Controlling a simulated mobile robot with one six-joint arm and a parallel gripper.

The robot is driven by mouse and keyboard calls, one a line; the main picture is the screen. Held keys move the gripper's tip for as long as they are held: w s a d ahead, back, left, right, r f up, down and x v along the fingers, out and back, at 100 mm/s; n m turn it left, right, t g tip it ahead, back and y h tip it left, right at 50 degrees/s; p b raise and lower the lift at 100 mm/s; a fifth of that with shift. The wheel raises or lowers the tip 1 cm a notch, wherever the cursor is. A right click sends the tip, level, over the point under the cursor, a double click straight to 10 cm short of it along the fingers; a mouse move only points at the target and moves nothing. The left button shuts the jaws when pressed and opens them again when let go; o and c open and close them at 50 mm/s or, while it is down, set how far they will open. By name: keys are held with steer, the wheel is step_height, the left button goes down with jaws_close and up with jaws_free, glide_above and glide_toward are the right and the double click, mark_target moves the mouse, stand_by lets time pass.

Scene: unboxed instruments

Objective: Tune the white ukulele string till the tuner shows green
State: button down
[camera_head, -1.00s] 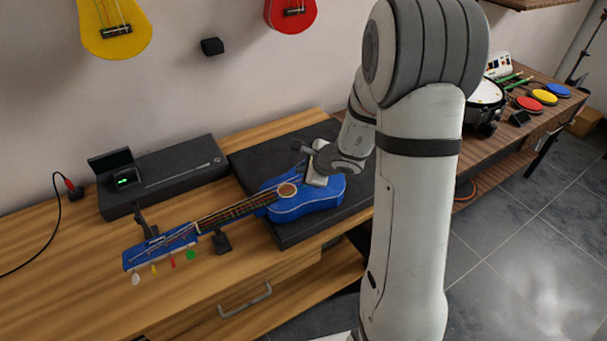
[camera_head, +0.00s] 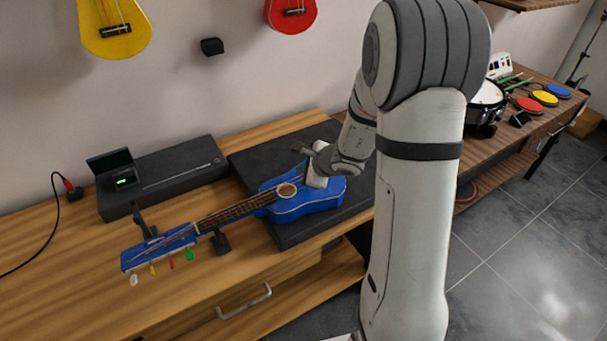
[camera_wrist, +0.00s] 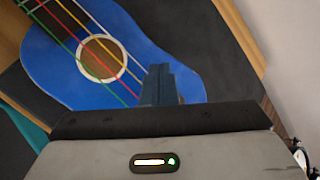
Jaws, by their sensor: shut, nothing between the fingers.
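The blue ukulele (camera_head: 312,200) lies face up, its body on a dark mat and its headstock (camera_head: 160,246) to the left. White, yellow, red and green pegs hang along the headstock; the white peg (camera_head: 133,280) is at the far end. The tuner (camera_head: 122,182) on the black case shows a green bar. My gripper (camera_wrist: 160,85) is shut and empty above the ukulele body in the wrist view. Its fingertips are close to the white string (camera_wrist: 119,58); I cannot tell whether they touch. In the head view my wrist partly covers the body.
The dark mat (camera_head: 250,165) lies on a wooden bench (camera_head: 60,300). Dark stands prop the neck. A long black case (camera_head: 180,172) is behind. Yellow (camera_head: 115,25) and red (camera_head: 290,12) ukuleles hang on the wall. A drum and coloured pads stand to the right.

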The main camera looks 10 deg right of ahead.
steer(key=shift+r, duration=0.15)
steer(key=shift+r+p, duration=0.35)
steer(key=shift+r, duration=0.2)
step_height(320, 180, up, 5)
steer(key=p, duration=0.3)
steer(key=shift+p, duration=0.3)
steer(key=shift+s, duration=0.15)
stand_by(1.7)
steer(key=shift+r, duration=0.1)
